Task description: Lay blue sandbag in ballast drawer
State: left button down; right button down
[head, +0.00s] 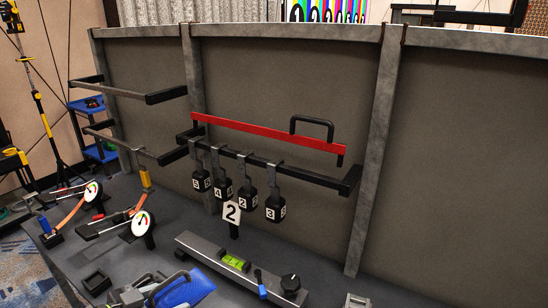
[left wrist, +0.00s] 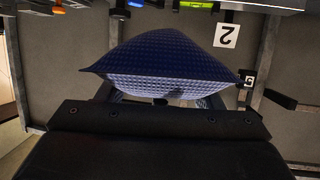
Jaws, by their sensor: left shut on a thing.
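The blue sandbag (head: 187,290) is at the bottom edge of the head view, partly cut off by the frame. My left gripper (head: 163,287) is shut on it and holds it at the near side of the dark work surface. In the left wrist view the sandbag (left wrist: 165,58) is a plump, textured pillow shape spanning the space between the fingers and hiding their tips. I cannot make out the ballast drawer in either view. My right gripper is not in view.
A grey beam with a green level (head: 234,263) lies right of the bag. Black numbered weights (head: 248,199) hang from a rail under a red bar (head: 265,133). A number 2 sign (head: 232,213) stands behind the beam. Two dial gauges (head: 142,224) stand at left.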

pick_arm(q)
jog(key=s+d+r+m+g+h, duration=0.2)
jog(key=s+d+r, duration=0.1)
jog(key=s+r, duration=0.2)
jog(key=shift+s+m+g, duration=0.3)
jog(key=shift+s+m, duration=0.1)
jog(key=shift+s, duration=0.15)
jog(key=shift+w, duration=0.1)
jog(key=w+a+f+n+t+y+b, duration=0.45)
jog(key=w+a+f+b, duration=0.25)
jog(key=w+f+b, duration=0.6)
jog(key=shift+g+h, duration=0.25)
jog(key=shift+g, duration=0.1)
jog(key=shift+s+a+f+b, duration=0.1)
jog(key=shift+s+f+b, duration=0.2)
jog(key=shift+f, duration=1.2)
jog(key=shift+s+a+f+b, duration=0.15)
jog(key=shift+f+b, duration=0.25)
jog(key=shift+f, duration=1.15)
jog(key=shift+s+d+f+b, duration=0.1)
jog(key=shift+s+f+b, duration=0.25)
jog(key=shift+f, duration=1.15)
